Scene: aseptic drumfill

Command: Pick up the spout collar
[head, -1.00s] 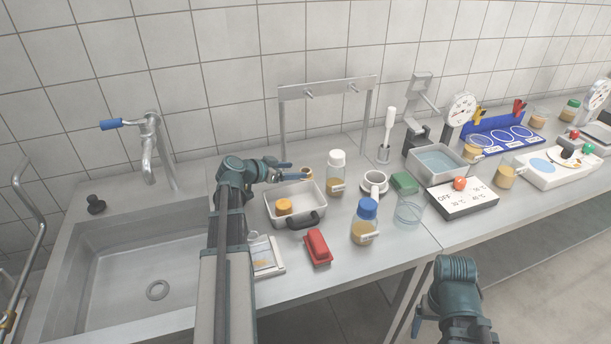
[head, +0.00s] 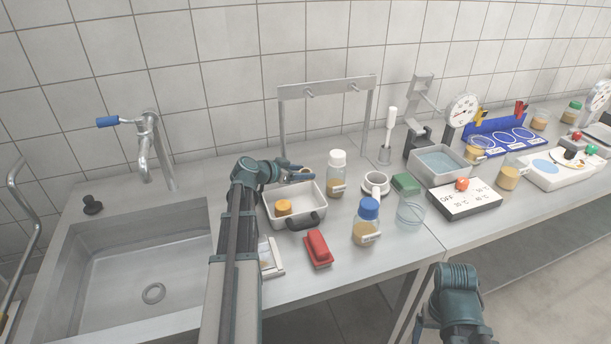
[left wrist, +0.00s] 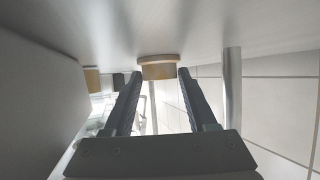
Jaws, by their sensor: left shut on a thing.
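A short tan round piece, which I take for the spout collar (left wrist: 158,68), sits between the fingertips of my left gripper (left wrist: 158,74) in the left wrist view. The fingers are shut on its sides. In the head view my left gripper (head: 306,174) is over the back of the metal tray, left of the white-capped bottle. The collar is mostly hidden there behind the gripper. My right arm shows at the lower right, but its gripper cannot be made out.
The metal tray (head: 308,213) holds a yellow-capped piece (head: 284,207). A white-capped bottle (head: 337,174), a white ring-topped holder (head: 376,185), a blue-capped bottle (head: 367,222) and a red block (head: 318,248) stand close by. A hook rack (head: 328,88) rises behind. The sink (head: 130,260) is left.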

